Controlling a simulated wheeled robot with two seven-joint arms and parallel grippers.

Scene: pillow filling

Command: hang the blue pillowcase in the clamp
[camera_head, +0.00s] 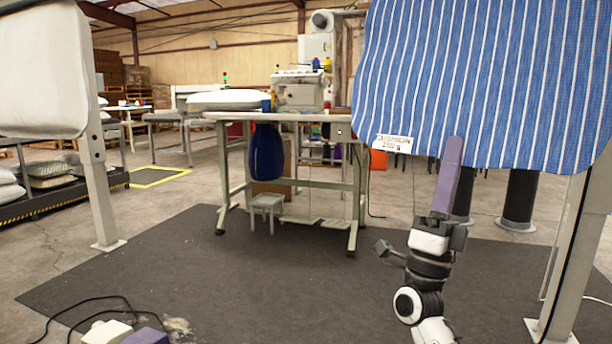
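The blue pillowcase (490,70) with white stripes hangs at the upper right, its top cut off by the frame. A small white label (394,143) is at its lower left edge. My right gripper (453,145) points up with a purple finger overlapping the lower edge of the pillowcase. Only one finger shows clearly, so I cannot tell whether it grips the cloth. A purple piece (146,337) at the bottom left edge looks like part of my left gripper, mostly cut off. No clamp is clearly visible.
A white pillow-like form (40,70) hangs at the upper left beside a grey post (101,185). Another post (575,245) stands at the right. A work table (222,115) with a sewing machine stands behind. The dark mat (240,290) has open room in the middle.

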